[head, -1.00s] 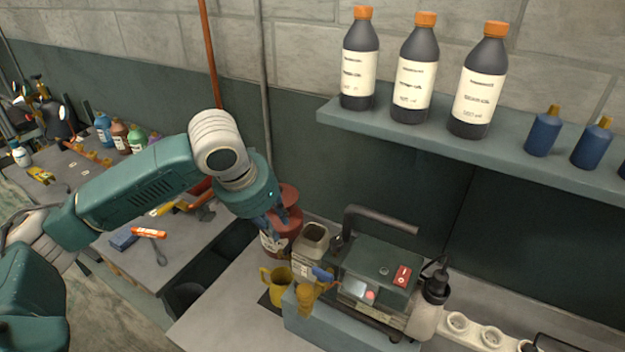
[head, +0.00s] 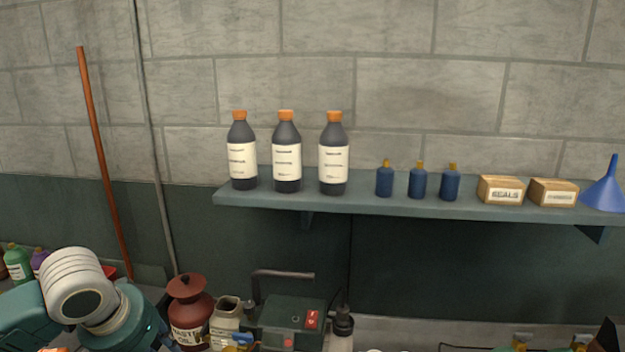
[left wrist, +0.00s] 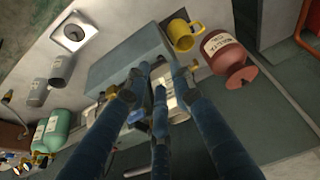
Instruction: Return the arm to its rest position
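My left arm (head: 75,290) is at the lower left of the head view, its wrist running out of the bottom edge. My left gripper (left wrist: 160,76) shows in the left wrist view with its blue fingers spread and nothing between them. The fingers cover part of a grey-blue block (left wrist: 120,65) and a pale labelled thing below. A yellow mug (left wrist: 183,36) and a red can (left wrist: 224,52) are beyond the fingertips to the right, apart from them. My right gripper is not in view.
A red waste oil can (head: 191,308), a beige canister (head: 228,312) and a machine with a red switch (head: 290,322) stand right of my left arm. A wall shelf (head: 360,204) holds dark bottles (head: 287,160), blue bottles, boxes and a funnel (head: 604,190). The wall above is clear.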

